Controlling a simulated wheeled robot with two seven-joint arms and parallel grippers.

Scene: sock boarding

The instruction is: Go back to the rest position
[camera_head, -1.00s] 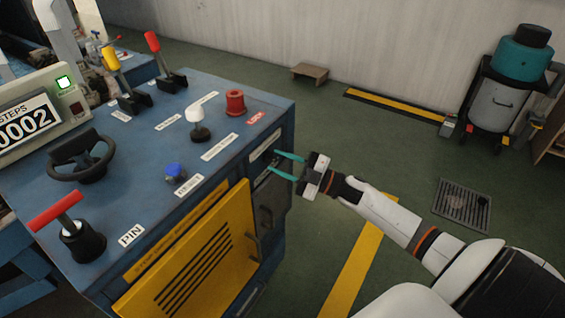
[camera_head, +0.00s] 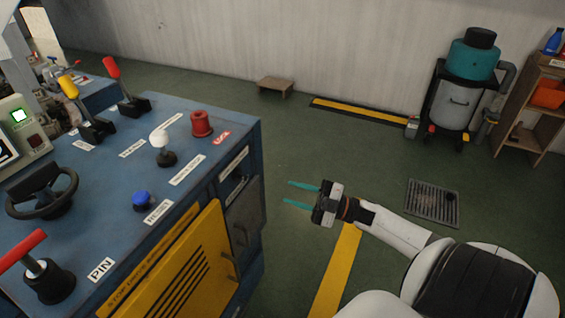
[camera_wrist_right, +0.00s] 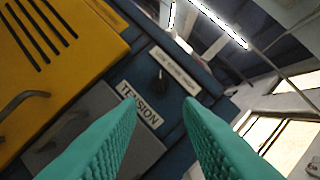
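My right gripper (camera_head: 302,194) is open and empty, its two teal fingers apart, in the air to the right of the blue machine cabinet (camera_head: 225,170) in the head view. In the right wrist view the open fingers (camera_wrist_right: 160,135) point towards the cabinet's side, with a TENSION label (camera_wrist_right: 140,106) and a small dark knob (camera_wrist_right: 161,82) beyond them. Nothing is between the fingers. My left gripper is not in view.
The cabinet top carries a red button (camera_head: 202,123), a white knob (camera_head: 160,141), a blue button (camera_head: 142,201) and levers. A yellow door (camera_head: 175,268) faces front. A vacuum-like drum (camera_head: 459,95) and a shelf (camera_head: 530,105) stand at the back right. Green floor is clear around my right gripper.

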